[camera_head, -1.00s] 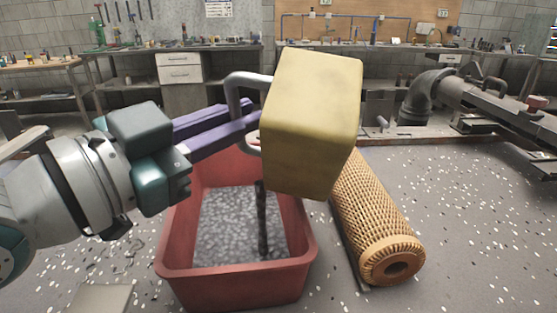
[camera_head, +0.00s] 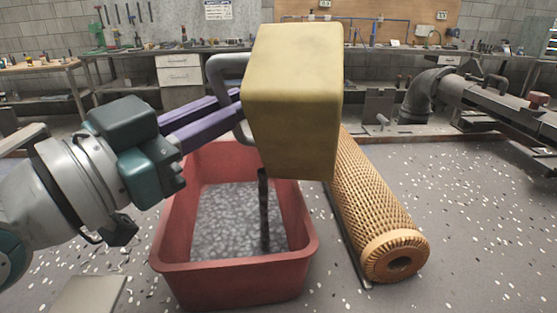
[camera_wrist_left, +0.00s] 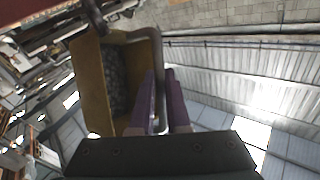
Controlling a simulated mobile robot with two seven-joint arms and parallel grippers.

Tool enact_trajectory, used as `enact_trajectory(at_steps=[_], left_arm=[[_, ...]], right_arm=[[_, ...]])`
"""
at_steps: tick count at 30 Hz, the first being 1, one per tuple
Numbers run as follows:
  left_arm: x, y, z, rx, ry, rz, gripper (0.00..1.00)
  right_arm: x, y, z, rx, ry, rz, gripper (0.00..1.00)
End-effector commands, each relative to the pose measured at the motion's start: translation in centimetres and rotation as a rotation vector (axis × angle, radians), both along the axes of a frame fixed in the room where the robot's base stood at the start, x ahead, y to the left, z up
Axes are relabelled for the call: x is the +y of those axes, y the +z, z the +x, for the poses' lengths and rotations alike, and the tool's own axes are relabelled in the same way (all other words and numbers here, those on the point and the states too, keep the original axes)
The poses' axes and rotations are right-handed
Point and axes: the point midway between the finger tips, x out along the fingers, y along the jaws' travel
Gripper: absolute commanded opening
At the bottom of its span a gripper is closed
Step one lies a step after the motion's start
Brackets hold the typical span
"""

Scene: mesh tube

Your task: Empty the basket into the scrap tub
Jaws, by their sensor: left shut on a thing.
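The yellow basket (camera_head: 291,100) hangs in the air above the back right part of the red scrap tub (camera_head: 235,272). My left gripper (camera_head: 238,108) is shut on the basket's grey handle (camera_head: 226,66), on its left side. In the left wrist view the basket (camera_wrist_left: 90,85) shows its open side, with grey speckled matter inside, beside my gripper's purple fingers (camera_wrist_left: 165,95). Grey speckled matter (camera_head: 225,215) covers the tub's bottom. A dark upright strip (camera_head: 264,225) runs from under the basket into the tub; I cannot tell what it is. My right gripper is not in view.
A woven tan mesh tube (camera_head: 375,205) lies on the speckled surface right of the tub, close to it. A grey plate (camera_head: 88,295) lies at the front left. Pipework (camera_head: 470,98) stands at the right back.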

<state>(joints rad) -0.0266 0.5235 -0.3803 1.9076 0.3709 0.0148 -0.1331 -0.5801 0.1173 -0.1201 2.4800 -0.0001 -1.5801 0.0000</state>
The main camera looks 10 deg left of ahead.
Motion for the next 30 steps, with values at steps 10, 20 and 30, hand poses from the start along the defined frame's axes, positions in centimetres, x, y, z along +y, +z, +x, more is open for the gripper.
enact_trajectory(at_steps=[10, 20, 30], left_arm=[[0.2, 0.1, 0.1, -0.001, 0.002, -0.044, 0.00], [0.7, 1.8, 0.1, -0.005, 0.005, -0.158, 0.00], [1.1, 3.1, 0.1, -0.006, 0.007, -0.241, 0.00]], right_arm=[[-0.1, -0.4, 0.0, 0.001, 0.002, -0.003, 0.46], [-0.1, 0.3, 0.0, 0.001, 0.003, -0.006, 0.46], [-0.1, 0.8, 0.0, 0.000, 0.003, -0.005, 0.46]])
